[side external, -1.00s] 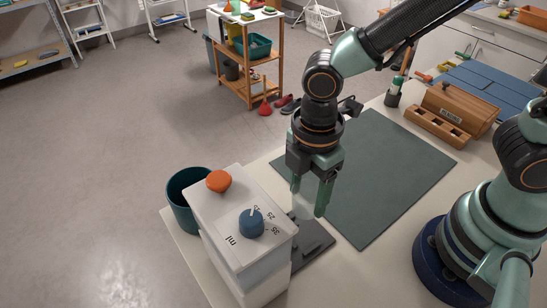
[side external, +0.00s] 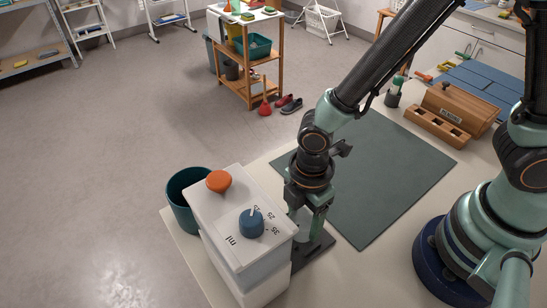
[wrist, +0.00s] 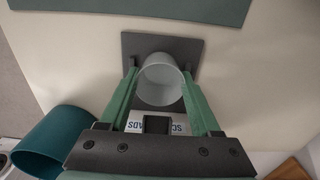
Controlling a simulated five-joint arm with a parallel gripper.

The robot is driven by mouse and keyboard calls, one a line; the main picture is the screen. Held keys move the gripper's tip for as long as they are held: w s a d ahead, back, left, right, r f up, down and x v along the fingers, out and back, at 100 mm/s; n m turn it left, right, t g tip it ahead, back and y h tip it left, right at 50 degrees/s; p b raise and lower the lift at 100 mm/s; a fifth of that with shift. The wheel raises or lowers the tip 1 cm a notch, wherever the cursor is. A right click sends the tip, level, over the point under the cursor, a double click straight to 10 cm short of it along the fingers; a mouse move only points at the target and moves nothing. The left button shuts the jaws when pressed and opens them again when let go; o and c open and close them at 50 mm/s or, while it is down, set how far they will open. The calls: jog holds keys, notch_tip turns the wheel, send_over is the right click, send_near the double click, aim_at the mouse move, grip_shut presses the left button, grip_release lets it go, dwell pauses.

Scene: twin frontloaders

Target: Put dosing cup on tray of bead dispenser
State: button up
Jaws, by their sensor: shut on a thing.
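The bead dispenser (side external: 214,205) is a white box with an orange knob and a blue dial marked in ml, at the front of the table in the side view. Its dark flat tray (side external: 321,243) juts out at its right; the tray also shows in the wrist view (wrist: 190,47). My gripper (wrist: 160,76) is shut on the pale translucent dosing cup (wrist: 161,84), one green finger on each side. The cup looks upright and over the tray. I cannot tell whether its base touches the tray. In the side view the dispenser partly hides the gripper and cup.
A teal bin (side external: 182,205) stands against the dispenser's left side. A dark green mat (side external: 385,185) covers the middle of the table and is bare. A wooden box (side external: 452,110) and a pen cup (side external: 393,97) are farther back.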

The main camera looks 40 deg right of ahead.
jog(key=shift+f, duration=0.1)
jog(key=o, duration=1.3)
notch_tip(320, 180, up, 12)
jog(key=w+d+r+m+t, duration=0.2)
jog(key=d+r+m, duration=0.3)
jog(key=d+m, duration=0.4)
jog(key=w+d+r+m+t, duration=0.2)
jog(key=d+r+m, duration=0.3)
jog(key=d+m, duration=0.4)
jog(key=shift+w+d+r+t, duration=0.25)
jog(key=shift+d+r+t, duration=0.1)
jog(key=shift+d+t, duration=0.45)
jog(key=shift+a, duration=0.1)
